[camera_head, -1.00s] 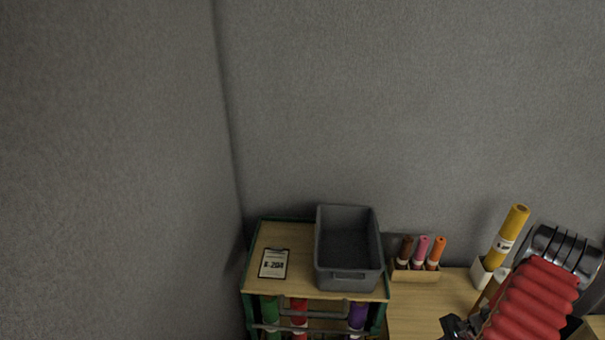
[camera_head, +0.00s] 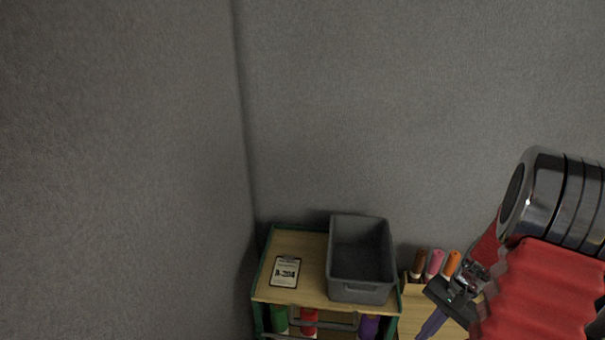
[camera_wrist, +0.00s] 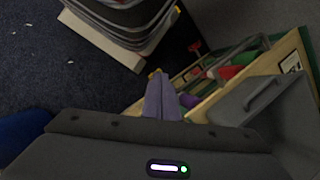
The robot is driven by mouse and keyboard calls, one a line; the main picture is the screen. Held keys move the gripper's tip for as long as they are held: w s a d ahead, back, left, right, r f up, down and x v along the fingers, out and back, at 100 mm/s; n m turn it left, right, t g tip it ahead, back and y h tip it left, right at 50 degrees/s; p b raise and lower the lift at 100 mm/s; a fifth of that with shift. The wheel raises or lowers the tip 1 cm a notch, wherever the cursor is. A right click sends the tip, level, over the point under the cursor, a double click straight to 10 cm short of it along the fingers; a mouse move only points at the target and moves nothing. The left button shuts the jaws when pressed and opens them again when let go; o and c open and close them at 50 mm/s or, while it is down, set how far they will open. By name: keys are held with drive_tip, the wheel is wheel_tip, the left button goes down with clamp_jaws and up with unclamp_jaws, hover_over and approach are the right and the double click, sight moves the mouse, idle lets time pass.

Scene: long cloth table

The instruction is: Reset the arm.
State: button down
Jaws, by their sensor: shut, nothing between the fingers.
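My gripper (camera_head: 433,325) is at the lower right of the head view, at the end of my red-sleeved arm. Its purple fingers point down in front of the wooden table, right of the grey bin. In the wrist view the purple fingers (camera_wrist: 161,98) are together, with nothing between them. The fingertips appear clear of the shelf, though the exact gap cannot be told.
A grey bin (camera_head: 361,292) and a label card (camera_head: 285,271) sit on a green-framed shelf (camera_head: 310,298) holding cloth rolls. Brown, pink and orange rolls (camera_head: 436,262) stand in a holder. Grey walls rise behind. The wrist view shows dark floor (camera_wrist: 60,65).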

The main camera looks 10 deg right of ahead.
drive_tip(key=s+a+r+n+t+h, duration=0.2)
drive_tip(key=a+r+n, duration=0.4)
drive_tip(key=a+r, duration=0.6)
drive_tip(key=s+a+r+n+t+h, duration=0.1)
drive_tip(key=a+r+n+t, duration=0.3)
drive_tip(key=a+r, duration=0.8)
wheel_tip(320, 180, up, 4)
drive_tip(key=shift+s+a+f+n+h, duration=0.2)
drive_tip(key=shift+s+n+h, duration=0.2)
drive_tip(key=shift+n+h, duration=0.55)
drive_tip(key=shift+n+y, duration=0.25)
